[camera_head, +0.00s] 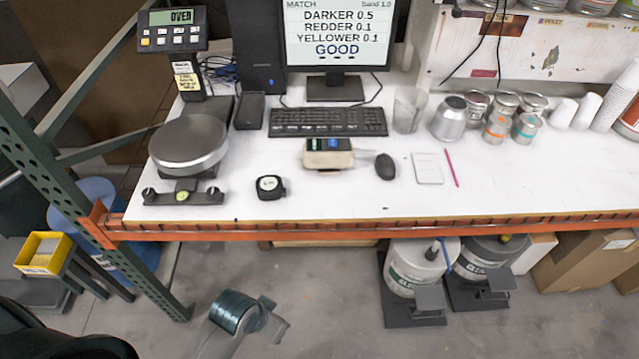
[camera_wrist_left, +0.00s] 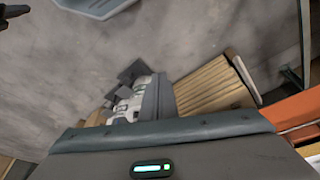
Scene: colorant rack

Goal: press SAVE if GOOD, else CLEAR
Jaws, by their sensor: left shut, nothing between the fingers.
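The monitor (camera_head: 337,35) at the top of the head view reads MATCH, DARKER 0.5, REDDER 0.1, YELLOWER 0.1 and GOOD. A beige device with a dark top and blue display (camera_head: 328,152) sits on the white table in front of the keyboard (camera_head: 328,122). A scale indicator (camera_head: 173,29) reads OVER and has white and yellow keys. I cannot read SAVE or CLEAR on any key. My left gripper (camera_head: 265,315) is low in front of the table, over the floor, apart from all these things. It is shut and empty. My right gripper is not in view.
A scale pan (camera_head: 188,143), tape measure (camera_head: 270,187), mouse (camera_head: 385,166) and pink pencil (camera_head: 449,168) are on the table (camera_head: 340,200). Cans and cups stand at the right. The orange front beam (camera_head: 340,230) lies between my gripper and the tabletop. Buckets (camera_head: 415,265) stand below.

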